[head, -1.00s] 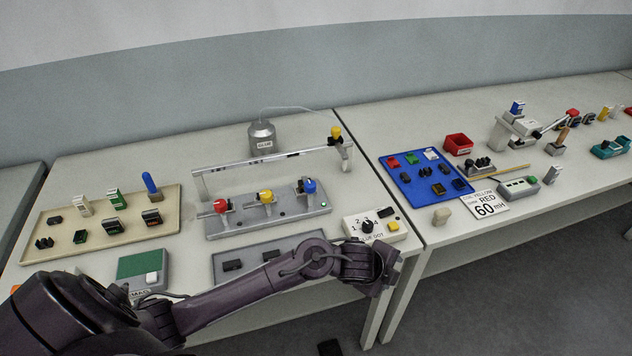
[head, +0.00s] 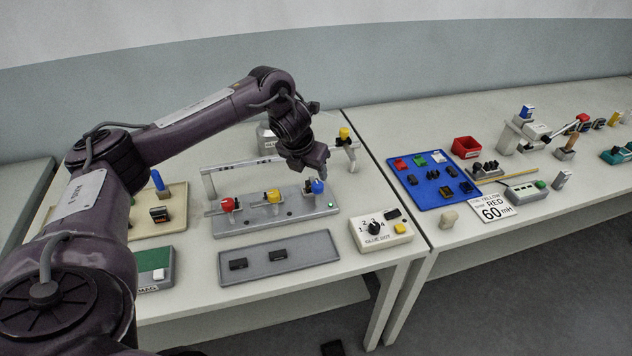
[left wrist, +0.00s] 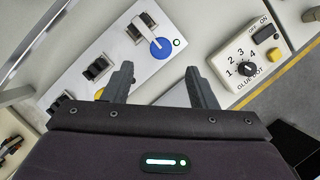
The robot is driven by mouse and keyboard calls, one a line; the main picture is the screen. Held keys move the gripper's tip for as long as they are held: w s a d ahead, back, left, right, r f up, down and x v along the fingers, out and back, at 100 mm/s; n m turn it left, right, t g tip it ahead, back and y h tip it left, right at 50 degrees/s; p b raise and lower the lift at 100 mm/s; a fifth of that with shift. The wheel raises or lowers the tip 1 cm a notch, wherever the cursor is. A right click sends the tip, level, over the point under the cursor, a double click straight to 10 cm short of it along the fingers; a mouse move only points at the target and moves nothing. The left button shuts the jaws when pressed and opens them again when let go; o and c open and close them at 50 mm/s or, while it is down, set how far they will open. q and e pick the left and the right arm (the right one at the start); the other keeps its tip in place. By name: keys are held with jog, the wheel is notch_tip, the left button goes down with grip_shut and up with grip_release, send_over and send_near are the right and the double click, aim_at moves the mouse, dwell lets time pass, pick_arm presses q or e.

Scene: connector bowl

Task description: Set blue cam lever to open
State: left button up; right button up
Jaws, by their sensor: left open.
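The blue cam lever (head: 318,187) stands at the right end of the grey fixture plate (head: 262,222), beside the red lever (head: 229,205) and yellow lever (head: 272,196). My left gripper (head: 314,173) is just above the blue lever, and its tips partly cover it in the head view. In the left wrist view the blue lever's round knob (left wrist: 160,48) lies beyond the open fingers (left wrist: 158,76), roughly in line with the gap, with nothing held. My right gripper is not in view.
The glue dot box (head: 382,232) stands right of the plate. A grey tray (head: 310,252) with dark parts lies in front.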

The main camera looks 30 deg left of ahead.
aim_at(318, 184)
pick_arm(q)
jog(key=p+x, duration=0.1)
jog(key=x, duration=0.6)
jog(key=shift+w+d+f+p, duration=0.1)
jog(key=shift+w+f+p, duration=0.05)
jog(key=shift+f+p, duration=0.2)
jog(key=c, duration=1)
